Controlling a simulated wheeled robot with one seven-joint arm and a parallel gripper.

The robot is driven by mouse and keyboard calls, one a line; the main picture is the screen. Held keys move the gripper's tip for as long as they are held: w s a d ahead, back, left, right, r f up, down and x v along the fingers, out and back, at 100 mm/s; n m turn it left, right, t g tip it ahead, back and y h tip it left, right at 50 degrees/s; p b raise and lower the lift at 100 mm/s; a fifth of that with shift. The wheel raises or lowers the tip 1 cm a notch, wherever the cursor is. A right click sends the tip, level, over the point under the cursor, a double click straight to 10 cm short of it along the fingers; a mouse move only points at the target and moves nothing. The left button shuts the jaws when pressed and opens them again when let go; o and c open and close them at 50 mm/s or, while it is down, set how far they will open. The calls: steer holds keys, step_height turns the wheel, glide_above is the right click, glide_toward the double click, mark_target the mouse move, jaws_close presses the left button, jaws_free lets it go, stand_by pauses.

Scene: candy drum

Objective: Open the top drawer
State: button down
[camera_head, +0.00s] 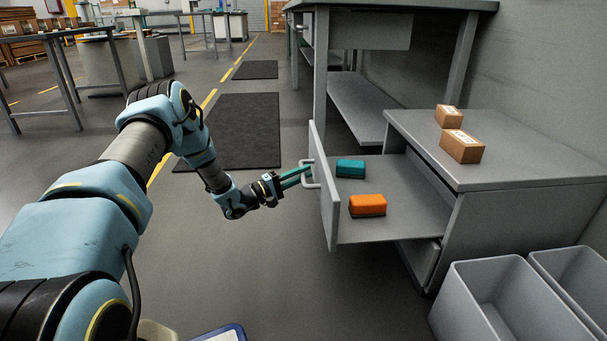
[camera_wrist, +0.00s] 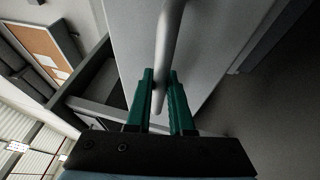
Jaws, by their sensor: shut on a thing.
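The top drawer (camera_head: 400,210) of the grey cabinet (camera_head: 520,150) is pulled far out to the left, with its front panel (camera_head: 325,185) standing clear of the cabinet body. A teal block (camera_head: 351,168) and an orange block (camera_head: 367,205) lie inside it. My gripper (camera_head: 304,175) is at the drawer's front, its green fingers shut on the bar handle (camera_head: 312,184). In the wrist view the grey handle (camera_wrist: 168,45) runs between the two green fingers (camera_wrist: 159,95), and the drawer front (camera_wrist: 215,45) lies behind it.
Two brown boxes (camera_head: 461,146) (camera_head: 449,116) sit on the cabinet top. Grey open bins (camera_head: 505,300) stand at the lower right. A workbench (camera_head: 390,5) stands behind the cabinet. The floor left of the drawer is clear, with a dark mat (camera_head: 235,130) farther back.

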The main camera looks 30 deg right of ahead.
steer(key=c, duration=0.8)
jaws_free()
steer(key=a+f+p, duration=0.2)
steer(key=a+p, duration=0.1)
steer(key=a, duration=0.7)
steer(key=shift+s+a, duration=0.15)
steer(key=shift+a, duration=0.15)
